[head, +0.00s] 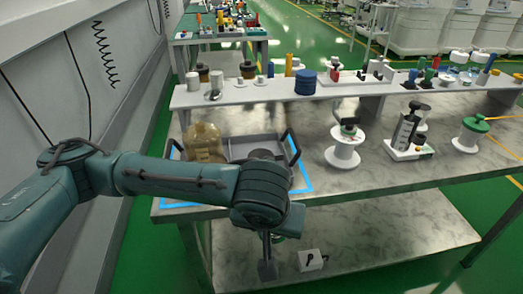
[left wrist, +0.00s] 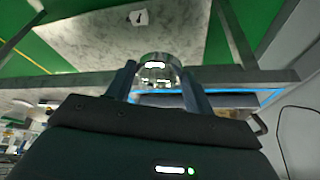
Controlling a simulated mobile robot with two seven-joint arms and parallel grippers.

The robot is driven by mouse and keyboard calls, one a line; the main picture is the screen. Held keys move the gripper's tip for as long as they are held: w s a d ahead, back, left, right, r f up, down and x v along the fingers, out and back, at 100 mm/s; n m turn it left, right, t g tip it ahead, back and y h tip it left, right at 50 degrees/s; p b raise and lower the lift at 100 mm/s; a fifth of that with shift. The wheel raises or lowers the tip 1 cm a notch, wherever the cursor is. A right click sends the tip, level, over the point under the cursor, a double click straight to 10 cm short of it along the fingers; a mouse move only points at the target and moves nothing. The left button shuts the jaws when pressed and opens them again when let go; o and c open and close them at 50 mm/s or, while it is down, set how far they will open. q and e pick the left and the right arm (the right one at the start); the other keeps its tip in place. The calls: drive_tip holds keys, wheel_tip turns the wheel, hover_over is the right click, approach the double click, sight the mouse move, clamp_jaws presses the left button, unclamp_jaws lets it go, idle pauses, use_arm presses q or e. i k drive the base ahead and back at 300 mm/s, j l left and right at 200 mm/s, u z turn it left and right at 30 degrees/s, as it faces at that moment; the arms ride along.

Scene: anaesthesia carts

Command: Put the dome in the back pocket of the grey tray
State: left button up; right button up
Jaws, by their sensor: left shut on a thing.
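The grey tray (head: 250,142) with dark handles lies on the table inside a blue outline, partly hidden behind my left arm. My left gripper (head: 270,262) is in front of the table's front edge, lower than the tabletop in the head view and pointing down. In the left wrist view my left gripper (left wrist: 162,85) is shut on a clear, shiny dome (left wrist: 159,70) between its two fingers. The dome is mostly hidden in the head view. The tray's back pocket is only partly visible. My right gripper is not in view.
A raised shelf (head: 250,94) with several jars runs along the back. A card with a black mark (head: 311,260) is on the lower shelf (head: 400,235).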

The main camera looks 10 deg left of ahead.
sight(245, 153)
drive_tip(key=i+l+u, duration=0.15)
drive_tip(key=l+u, duration=0.2)
drive_tip(key=l, duration=0.55)
drive_tip(key=l+u, duration=0.35)
drive_tip(key=l, duration=0.55)
drive_tip(key=i+l+u, duration=0.1)
drive_tip(key=l, duration=0.2)
drive_tip(key=i+l+u, duration=0.1)
drive_tip(key=i+l, duration=0.2)
drive_tip(key=i, duration=0.1)
